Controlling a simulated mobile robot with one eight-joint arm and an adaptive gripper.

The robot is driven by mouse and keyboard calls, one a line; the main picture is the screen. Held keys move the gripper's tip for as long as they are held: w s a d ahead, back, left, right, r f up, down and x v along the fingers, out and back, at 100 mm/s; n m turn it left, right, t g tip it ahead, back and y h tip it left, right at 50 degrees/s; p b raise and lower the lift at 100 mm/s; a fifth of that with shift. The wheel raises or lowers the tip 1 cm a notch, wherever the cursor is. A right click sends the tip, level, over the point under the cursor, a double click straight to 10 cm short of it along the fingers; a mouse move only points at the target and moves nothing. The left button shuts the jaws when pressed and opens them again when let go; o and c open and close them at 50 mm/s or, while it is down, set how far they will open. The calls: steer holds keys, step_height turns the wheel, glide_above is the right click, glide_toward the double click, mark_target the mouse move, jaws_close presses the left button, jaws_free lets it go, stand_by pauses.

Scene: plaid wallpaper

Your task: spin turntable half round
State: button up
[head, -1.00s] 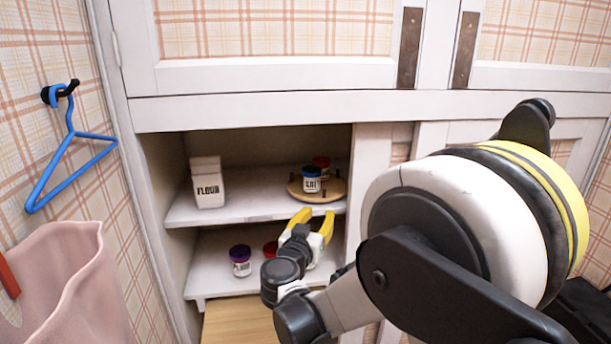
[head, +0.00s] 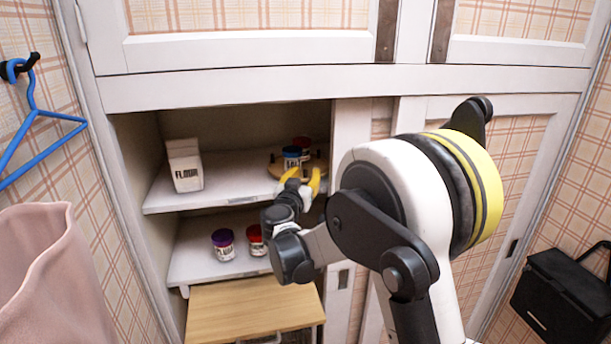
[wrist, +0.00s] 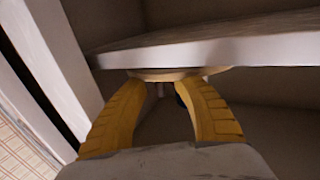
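The wooden turntable (head: 276,169) with small upright pegs sits at the right of the upper shelf. A blue-lidded jar (head: 292,155) and a red-lidded jar (head: 303,143) stand on it. My gripper (head: 301,176) has its yellow fingers apart in front of the turntable's near edge, hiding part of it. In the wrist view, which looks upside down, the turntable rim (wrist: 165,74) and a peg (wrist: 160,90) show beyond and between the open fingers (wrist: 160,98). Nothing is between the fingers' tips that I can see as held; contact with the turntable cannot be told.
A flour carton (head: 186,166) stands left on the upper shelf. A purple-lidded jar (head: 223,244) and a red-lidded jar (head: 256,240) stand on the lower shelf. The shelf edge (wrist: 240,50) lies close to my fingers. A cabinet door post (head: 345,140) bounds the right.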

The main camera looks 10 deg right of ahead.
jaws_close()
steer(key=shift+d+n+t+y, duration=0.4)
steer(key=shift+d+n+y, duration=0.25)
steer(key=shift+y, duration=0.25)
steer(key=shift+w+d+y, duration=0.15)
steer(key=shift+d+y, duration=0.15)
steer(key=shift+d, duration=0.2)
jaws_free()
steer(key=v, duration=1.2)
